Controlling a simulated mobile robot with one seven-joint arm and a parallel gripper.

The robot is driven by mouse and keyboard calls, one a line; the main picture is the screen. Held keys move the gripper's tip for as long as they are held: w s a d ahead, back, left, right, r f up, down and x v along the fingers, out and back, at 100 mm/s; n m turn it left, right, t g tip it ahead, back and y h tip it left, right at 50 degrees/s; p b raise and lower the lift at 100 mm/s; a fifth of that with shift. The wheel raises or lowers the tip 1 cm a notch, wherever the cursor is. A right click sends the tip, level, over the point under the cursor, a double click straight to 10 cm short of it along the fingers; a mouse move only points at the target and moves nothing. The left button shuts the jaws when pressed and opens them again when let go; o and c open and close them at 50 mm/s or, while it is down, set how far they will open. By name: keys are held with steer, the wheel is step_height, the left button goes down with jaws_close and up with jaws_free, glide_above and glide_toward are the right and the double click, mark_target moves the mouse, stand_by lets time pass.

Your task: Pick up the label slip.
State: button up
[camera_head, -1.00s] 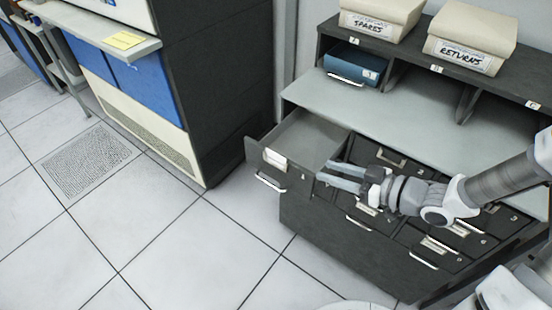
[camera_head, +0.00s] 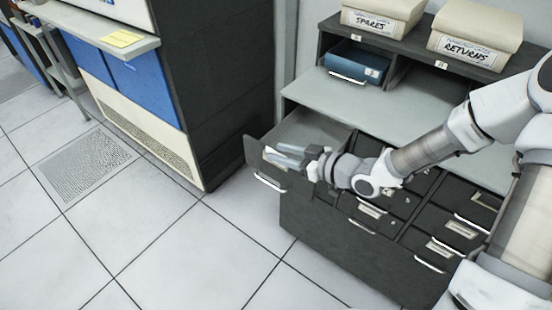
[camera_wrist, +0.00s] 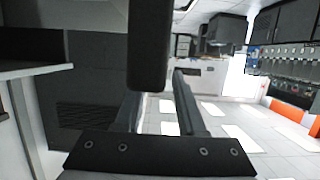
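The label slip seems to be the pale card in the holder on the front of the pulled-out drawer (camera_head: 262,172). It is now mostly hidden behind my fingers, with only a pale bit showing in the head view. My gripper (camera_head: 270,153) reaches left over the drawer, with its fingertips at the top of that drawer front. In the wrist view my gripper (camera_wrist: 156,86) has its two fingers apart, with a dark upright bar between and above them. I cannot tell whether the fingers touch the slip.
The dark card cabinet (camera_head: 330,242) has several closed drawers with handles. Boxes marked SPARES (camera_head: 378,18) and RETURNS (camera_head: 472,40) stand on top, with a blue binder (camera_head: 357,66) below. A yellow pad (camera_head: 123,38) lies on the machine's shelf. The tiled floor at left is clear.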

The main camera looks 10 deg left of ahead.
steer(key=shift+a, duration=0.2)
jaws_close()
steer(key=shift+r, duration=0.1)
stand_by(0.4)
